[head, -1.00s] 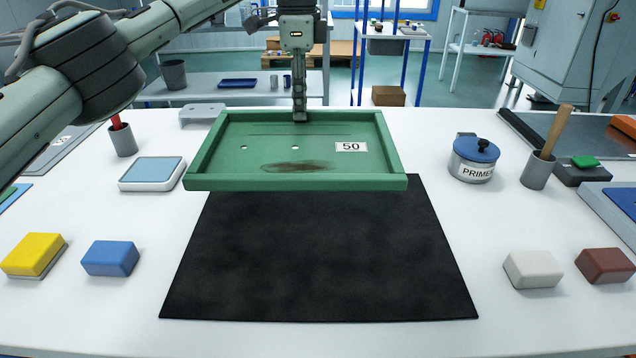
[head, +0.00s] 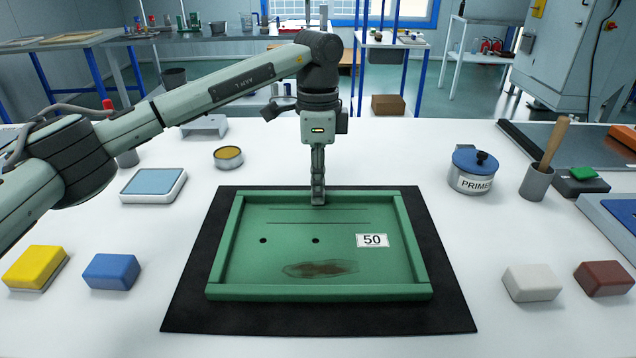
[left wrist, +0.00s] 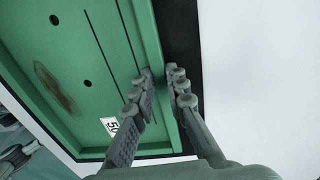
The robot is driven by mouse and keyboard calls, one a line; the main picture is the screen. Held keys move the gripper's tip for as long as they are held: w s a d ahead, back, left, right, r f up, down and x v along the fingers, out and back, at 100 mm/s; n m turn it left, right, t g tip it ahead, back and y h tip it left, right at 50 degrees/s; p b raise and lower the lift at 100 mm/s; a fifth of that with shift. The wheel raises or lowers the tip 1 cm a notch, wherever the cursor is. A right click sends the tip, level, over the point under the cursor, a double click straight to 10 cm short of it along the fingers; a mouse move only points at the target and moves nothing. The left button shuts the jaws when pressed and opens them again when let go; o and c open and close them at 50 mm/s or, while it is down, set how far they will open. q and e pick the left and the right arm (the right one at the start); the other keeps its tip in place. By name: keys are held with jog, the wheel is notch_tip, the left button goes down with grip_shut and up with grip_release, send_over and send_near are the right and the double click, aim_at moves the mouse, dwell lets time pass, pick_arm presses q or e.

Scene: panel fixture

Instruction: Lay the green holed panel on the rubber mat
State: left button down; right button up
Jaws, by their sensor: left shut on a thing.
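The green holed panel (head: 300,262) is a shallow tray-like piece with raised edges, two holes, slots, a brown stain and a "50" label. In the head view it appears flat over the black rubber mat (head: 452,310), whose border shows around it. Whether it fully touches the mat is hard to tell. My left gripper (head: 318,198) points down at the panel's far edge and is shut on that edge. The left wrist view shows its fingers (left wrist: 160,95) on either side of the panel's rim (left wrist: 150,50). My right gripper is not in view.
A yellow block (head: 34,268) and a blue block (head: 111,271) lie left of the mat. A white block (head: 532,283), a brown block (head: 604,279) and a primer can (head: 472,172) stand right. A small round tin (head: 228,157) stands behind the mat.

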pick_arm(q)
jog(key=c, duration=1.5)
grip_release()
jog(key=shift+c, duration=0.2)
jog(key=shift+r, duration=0.15)
jog(key=shift+r, duration=0.35)
notch_tip(320, 180, up, 11)
jog(key=b, duration=0.1)
jog(key=shift+w, duration=0.2)
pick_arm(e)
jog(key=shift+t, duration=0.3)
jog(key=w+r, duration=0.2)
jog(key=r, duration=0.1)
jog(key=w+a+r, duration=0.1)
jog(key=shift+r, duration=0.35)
